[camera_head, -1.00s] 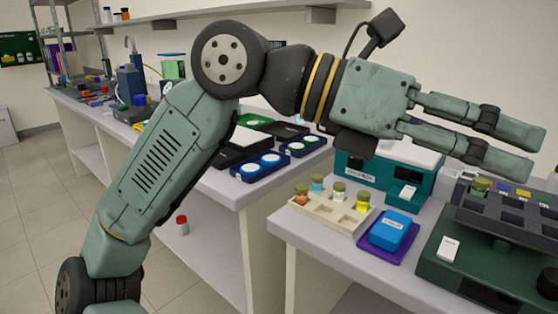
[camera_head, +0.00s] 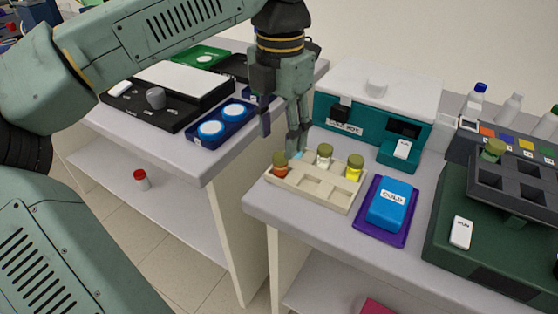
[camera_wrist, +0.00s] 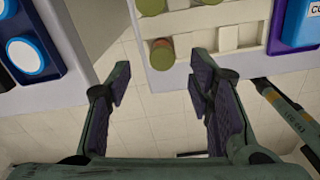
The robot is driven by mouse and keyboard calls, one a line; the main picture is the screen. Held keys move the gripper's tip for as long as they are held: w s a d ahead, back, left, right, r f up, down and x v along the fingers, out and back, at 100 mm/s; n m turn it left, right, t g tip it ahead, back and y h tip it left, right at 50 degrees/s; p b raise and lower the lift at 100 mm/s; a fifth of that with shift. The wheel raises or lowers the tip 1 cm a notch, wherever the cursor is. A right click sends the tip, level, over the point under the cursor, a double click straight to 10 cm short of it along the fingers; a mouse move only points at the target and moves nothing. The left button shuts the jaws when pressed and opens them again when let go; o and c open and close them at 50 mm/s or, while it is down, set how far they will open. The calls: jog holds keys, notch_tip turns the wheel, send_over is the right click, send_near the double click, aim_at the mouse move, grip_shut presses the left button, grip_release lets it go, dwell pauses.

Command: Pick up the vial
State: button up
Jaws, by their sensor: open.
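Several olive-capped vials stand in a cream rack (camera_head: 313,190) at the left end of the near bench. An orange vial (camera_head: 280,166) is at the left corner, a blue one (camera_head: 298,155) partly hidden behind my fingers, then a whitish one (camera_head: 324,158) and a yellow one (camera_head: 354,170). The frames do not tell which is meant. My gripper (camera_head: 279,137) points down, open and empty, behind and above the rack's left end. In the wrist view, the orange vial (camera_wrist: 162,54) lies just beyond the fingertips, between their lines, apart from both.
A blue block marked COLD (camera_head: 391,205) sits on a purple tray right of the rack. A teal box (camera_head: 372,110) stands behind. A gap separates the benches.

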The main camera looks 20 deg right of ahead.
aim_at(280, 156)
notch_tip(280, 156, down, 6)
jog(key=shift+s+r+p, duration=0.1)
jog(key=shift+s+p, duration=0.05)
jog(key=shift+p, duration=0.65)
jog(key=shift+c, duration=0.2)
jog(key=c, duration=1)
